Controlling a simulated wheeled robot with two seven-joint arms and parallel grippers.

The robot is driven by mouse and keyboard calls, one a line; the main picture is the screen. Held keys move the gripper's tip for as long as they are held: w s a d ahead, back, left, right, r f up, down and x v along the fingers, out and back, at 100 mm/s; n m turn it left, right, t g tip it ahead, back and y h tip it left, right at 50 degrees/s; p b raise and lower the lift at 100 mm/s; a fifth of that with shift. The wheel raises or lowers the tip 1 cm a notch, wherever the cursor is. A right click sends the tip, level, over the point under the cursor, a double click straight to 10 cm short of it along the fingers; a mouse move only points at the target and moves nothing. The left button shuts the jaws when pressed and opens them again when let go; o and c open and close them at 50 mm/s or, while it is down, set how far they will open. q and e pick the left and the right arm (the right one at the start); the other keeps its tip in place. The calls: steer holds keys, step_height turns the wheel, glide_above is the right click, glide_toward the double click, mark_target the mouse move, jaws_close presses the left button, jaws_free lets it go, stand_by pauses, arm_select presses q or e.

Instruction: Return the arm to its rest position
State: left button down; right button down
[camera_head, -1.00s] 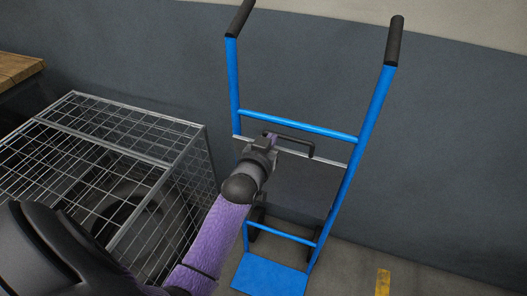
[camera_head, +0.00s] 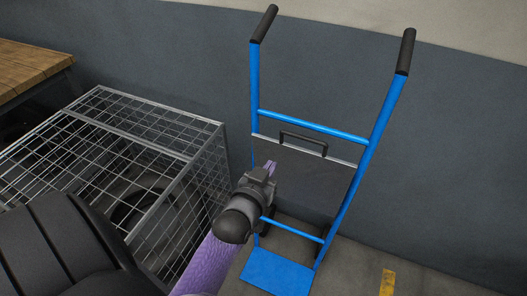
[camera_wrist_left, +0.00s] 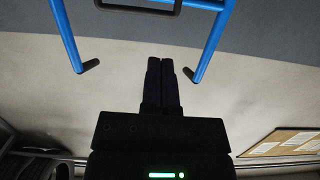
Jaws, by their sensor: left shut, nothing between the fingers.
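My left gripper (camera_head: 270,168) is in the middle of the head view, at the end of my purple arm. It is shut and empty, in front of the dark panel (camera_head: 308,178) of a blue hand truck (camera_head: 312,125). The panel's black handle (camera_head: 303,139) is above and to the right of the fingertips, apart from them. In the left wrist view the two fingers (camera_wrist_left: 160,65) lie together, with the hand truck's blue frame (camera_wrist_left: 207,42) around and beyond them. My right gripper is not in view.
A wire mesh cage (camera_head: 150,128) with a tyre (camera_head: 135,203) inside stands left of the hand truck. A wooden bench (camera_head: 30,68) is at the far left. A grey wall is behind. The floor at the right is clear, with a yellow mark (camera_head: 387,282).

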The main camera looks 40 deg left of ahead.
arm_select(q)
steer(key=s+d+f+m+g+h, duration=0.1)
steer(key=s+d+f+g, duration=0.25)
steer(key=f, duration=0.45)
steer(key=s+d+f+m+g+h+b, duration=0.1)
steer(key=s+d+f+g, duration=0.1)
steer(key=s+f, duration=0.45)
steer(key=s+d+f+m+g+h, duration=0.1)
steer(key=s+d+f+g, duration=0.15)
steer(key=f, duration=0.75)
steer(key=s+f+m+g, duration=0.1)
steer(key=s+f+g, duration=0.2)
steer(key=s, duration=0.8)
steer(key=s+a+f+m+g+b, duration=0.1)
steer(key=s+f+g, duration=0.3)
steer(key=s+f, duration=0.3)
steer(key=s, duration=0.4)
steer(key=shift+s+a+f, duration=0.15)
steer(key=shift+a+f, duration=0.1)
steer(key=shift+f, duration=0.15)
